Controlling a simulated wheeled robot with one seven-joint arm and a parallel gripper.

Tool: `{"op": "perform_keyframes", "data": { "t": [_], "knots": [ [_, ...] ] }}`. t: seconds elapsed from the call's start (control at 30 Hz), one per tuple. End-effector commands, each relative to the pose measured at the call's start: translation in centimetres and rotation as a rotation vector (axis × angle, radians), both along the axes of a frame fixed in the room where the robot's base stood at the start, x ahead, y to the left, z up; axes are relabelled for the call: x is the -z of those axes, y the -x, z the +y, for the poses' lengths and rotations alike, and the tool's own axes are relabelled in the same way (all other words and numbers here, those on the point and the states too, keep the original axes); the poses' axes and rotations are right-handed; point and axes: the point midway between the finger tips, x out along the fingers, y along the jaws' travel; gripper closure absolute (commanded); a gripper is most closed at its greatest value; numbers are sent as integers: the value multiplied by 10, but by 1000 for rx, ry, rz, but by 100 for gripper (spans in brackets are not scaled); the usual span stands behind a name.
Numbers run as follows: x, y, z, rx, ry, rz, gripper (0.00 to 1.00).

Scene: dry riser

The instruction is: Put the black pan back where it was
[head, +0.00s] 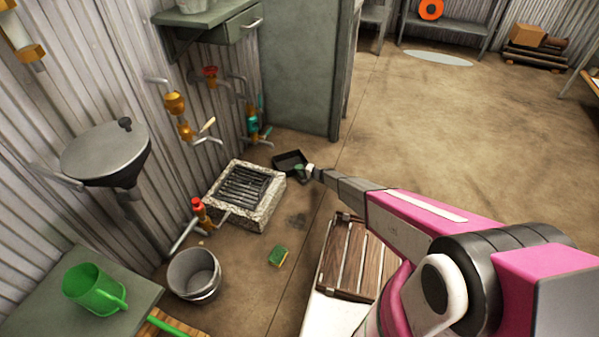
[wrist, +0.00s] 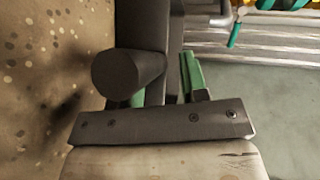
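The black pan (head: 289,160) is a dark, shallow, square-sided vessel at the end of my arm, just right of the stone-framed floor grate in the head view. My gripper (head: 303,172) is at the pan's near right side. In the wrist view, the pan's dark body and thick rounded handle (wrist: 128,72) fill the space between my gripper's green fingers (wrist: 160,92), which appear shut on it. The handle hides part of the fingers. I cannot tell how far the pan is above the floor.
The grate (head: 243,190) has a raised stone rim. Pipes with valves (head: 186,129) line the left wall. A tall green cabinet (head: 300,70) stands behind. Floor to the right is open.

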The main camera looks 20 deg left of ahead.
Motion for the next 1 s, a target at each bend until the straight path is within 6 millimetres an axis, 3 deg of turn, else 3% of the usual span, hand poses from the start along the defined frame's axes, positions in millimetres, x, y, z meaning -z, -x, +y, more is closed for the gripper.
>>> {"op": "perform_keyframes", "data": {
  "t": [0.43,1.0],
  "knots": [
    [-3,2,-10,1,0,1,53],
    [-26,19,-103,1,0,1,53]
  ]
}}
